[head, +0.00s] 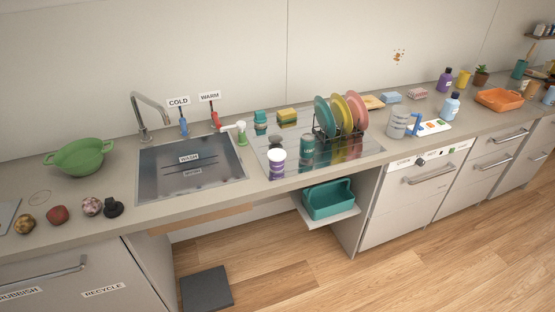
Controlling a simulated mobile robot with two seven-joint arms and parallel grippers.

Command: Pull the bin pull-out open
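The bin pull-out (115,268) is the pale grey cabinet front at the bottom left of the head view, cut off by the frame's edges. It carries the labels RUBBISH and RECYCLE. Its metal bar handle (42,272) runs across the upper part of the front, with nothing on it. The front sits under the counter edge and looks shut; no bin shows. Neither of my grippers is in view.
The counter (100,216) holds a green colander (79,157), several round items near its front edge, a sink (190,172) and a dish rack. A dark mat (206,289) lies on the floor. A teal tub (328,201) sits on a low shelf. The wooden floor is otherwise clear.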

